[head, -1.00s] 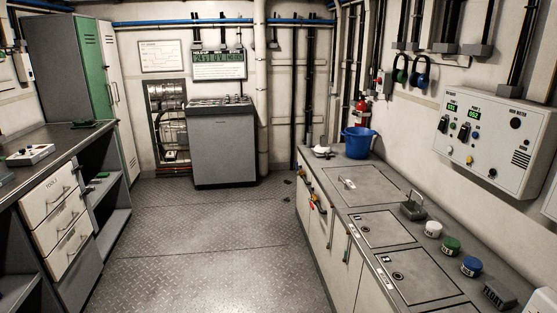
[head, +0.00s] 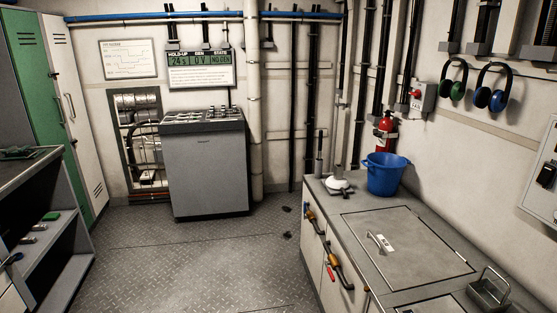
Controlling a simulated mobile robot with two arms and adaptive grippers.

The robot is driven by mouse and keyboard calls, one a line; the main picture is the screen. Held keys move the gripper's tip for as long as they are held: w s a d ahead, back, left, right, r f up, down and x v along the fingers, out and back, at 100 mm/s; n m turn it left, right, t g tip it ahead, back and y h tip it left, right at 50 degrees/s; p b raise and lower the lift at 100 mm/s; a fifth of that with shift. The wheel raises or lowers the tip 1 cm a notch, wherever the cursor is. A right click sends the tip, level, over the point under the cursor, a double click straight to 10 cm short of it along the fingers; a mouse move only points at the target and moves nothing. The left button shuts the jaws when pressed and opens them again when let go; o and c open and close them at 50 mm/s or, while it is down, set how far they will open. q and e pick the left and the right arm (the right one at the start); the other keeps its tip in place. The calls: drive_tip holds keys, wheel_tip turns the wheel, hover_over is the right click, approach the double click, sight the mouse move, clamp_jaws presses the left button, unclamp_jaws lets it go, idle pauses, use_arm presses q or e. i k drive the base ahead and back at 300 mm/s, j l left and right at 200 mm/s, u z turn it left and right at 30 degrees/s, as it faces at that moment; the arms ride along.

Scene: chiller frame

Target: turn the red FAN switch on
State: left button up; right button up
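I cannot make out a red switch marked FAN. A grey console (head: 204,170) stands at the back wall, with small controls on its sloping top (head: 203,116) that are too small to read. A grey wall box (head: 424,98) with a red knob or button (head: 416,94) is on the right wall above the fire extinguisher; I cannot read a label on it. Part of a white control panel (head: 541,190) with a black switch (head: 546,174) shows at the right edge. Neither of my grippers is in view.
The floor (head: 190,255) is mostly clear. A counter (head: 360,220) with a blue bucket (head: 384,176) bounds the right, shelves (head: 55,245) the left. Headphones (head: 491,98) hang at right.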

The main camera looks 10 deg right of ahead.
sight(415, 94)
drive_tip(key=i+j+z, duration=0.1)
drive_tip(key=i+z, duration=0.3)
drive_tip(key=i+j+z, duration=0.2)
drive_tip(key=i+z, duration=0.15)
drive_tip(key=i+j+z, duration=0.8)
